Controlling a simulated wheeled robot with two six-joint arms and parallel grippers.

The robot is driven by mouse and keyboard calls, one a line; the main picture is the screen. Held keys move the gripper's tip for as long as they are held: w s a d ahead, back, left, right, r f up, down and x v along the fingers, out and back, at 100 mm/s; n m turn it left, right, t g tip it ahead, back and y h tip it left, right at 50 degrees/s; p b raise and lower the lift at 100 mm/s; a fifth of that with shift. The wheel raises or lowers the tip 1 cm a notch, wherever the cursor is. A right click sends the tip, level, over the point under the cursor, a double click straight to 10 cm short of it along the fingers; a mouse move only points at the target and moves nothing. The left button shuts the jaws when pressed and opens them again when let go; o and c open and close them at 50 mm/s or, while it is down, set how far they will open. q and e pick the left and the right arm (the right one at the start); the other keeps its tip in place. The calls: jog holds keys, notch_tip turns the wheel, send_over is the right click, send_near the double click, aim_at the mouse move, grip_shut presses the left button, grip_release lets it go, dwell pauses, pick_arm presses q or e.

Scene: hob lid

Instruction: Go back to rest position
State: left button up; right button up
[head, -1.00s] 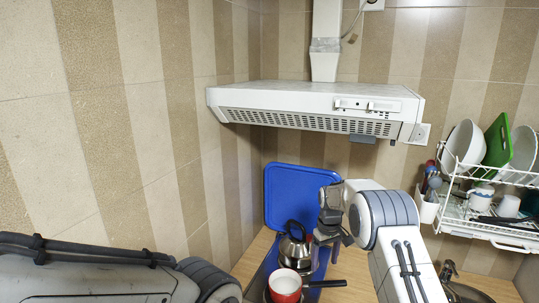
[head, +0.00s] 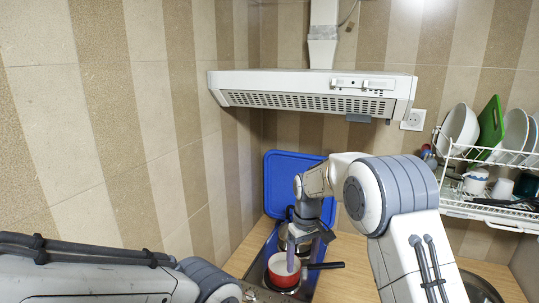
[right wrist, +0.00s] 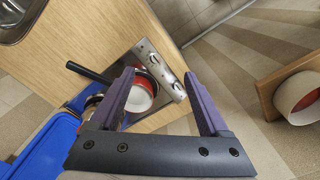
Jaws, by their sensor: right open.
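My right gripper (head: 308,243) is open, with its fingers in front of the kettle and over the red pot in the head view. The right wrist view shows the gap between its purple fingers (right wrist: 159,75) with nothing held. The blue hob lid (head: 285,178) stands raised against the back wall; a blue panel (right wrist: 50,145) also shows in the right wrist view. The red pot (head: 284,276) with a white inside and black handle sits on the hob. It also shows in the right wrist view (right wrist: 142,97). My left gripper is out of view.
The kettle (head: 282,239) stands behind the pot, mostly hidden by my right gripper. A range hood (head: 310,92) hangs above. A dish rack (head: 490,208) with plates is at the right. Bare wooden counter (head: 345,278) lies right of the hob.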

jog(key=s+a+f+n+b, duration=0.1)
jog(key=s+a+b, duration=0.25)
jog(key=s, duration=0.45)
jog(key=s+a+f+b, duration=0.1)
jog(key=s+a+b, duration=0.25)
jog(key=s, duration=0.55)
jog(key=s+d+f+b, duration=0.1)
jog(key=s+f+b, duration=0.2)
jog(key=s, duration=0.6)
jog(key=s+d+f+n+b, duration=0.1)
jog(key=s+f+b, duration=0.2)
jog(key=s, duration=0.6)
jog(key=shift+d+f+y+b, duration=0.25)
jog(key=shift+d+y+b, duration=0.15)
